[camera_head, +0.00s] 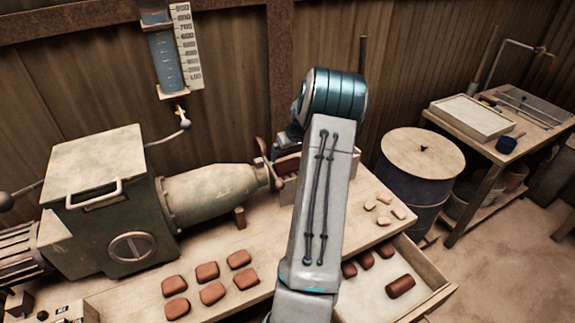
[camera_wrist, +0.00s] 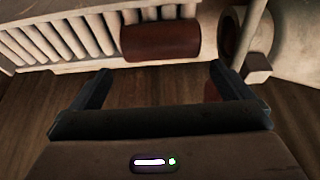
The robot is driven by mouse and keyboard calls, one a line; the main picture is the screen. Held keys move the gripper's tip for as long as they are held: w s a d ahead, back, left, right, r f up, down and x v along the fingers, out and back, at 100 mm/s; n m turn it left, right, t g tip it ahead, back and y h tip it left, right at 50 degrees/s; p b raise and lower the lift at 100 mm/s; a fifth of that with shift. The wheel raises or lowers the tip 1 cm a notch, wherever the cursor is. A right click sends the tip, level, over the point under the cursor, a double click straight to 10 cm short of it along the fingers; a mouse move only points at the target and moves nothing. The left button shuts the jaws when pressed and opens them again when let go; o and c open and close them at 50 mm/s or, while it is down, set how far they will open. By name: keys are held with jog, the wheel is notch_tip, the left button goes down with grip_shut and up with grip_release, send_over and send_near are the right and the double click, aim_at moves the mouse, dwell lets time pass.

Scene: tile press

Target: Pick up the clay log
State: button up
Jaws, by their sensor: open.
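The clay log (camera_wrist: 160,42), a dark red-brown cylinder, lies across the slatted rollers in the wrist view, beside the mouth of a pale machine. In the head view, part of the clay log (camera_head: 287,164) shows left of my arm; the rest is hidden behind it. My gripper (camera_wrist: 160,72) is open and empty, its two fingers pointing toward the log. The log appears beyond the fingertips, not between them. My gripper is mostly hidden by my arm in the head view.
The pug mill (camera_head: 130,210) stands left on the bench. Several brown clay pieces (camera_head: 207,271) lie in front, and small pale ones (camera_head: 384,197) lie right. A lidded barrel (camera_head: 415,190) stands right.

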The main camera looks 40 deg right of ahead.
aim_at(288, 162)
jog(key=shift+s+a+p+x, duration=0.15)
jog(key=shift+p+x, duration=0.45)
jog(key=shift+x, duration=1.1)
jog(key=shift+s+a+p+x, duration=0.15)
jog(key=shift+p+x, duration=0.45)
jog(key=shift+x, duration=1.05)
jog(key=shift+d+f, duration=0.1)
jog(key=c, duration=1)
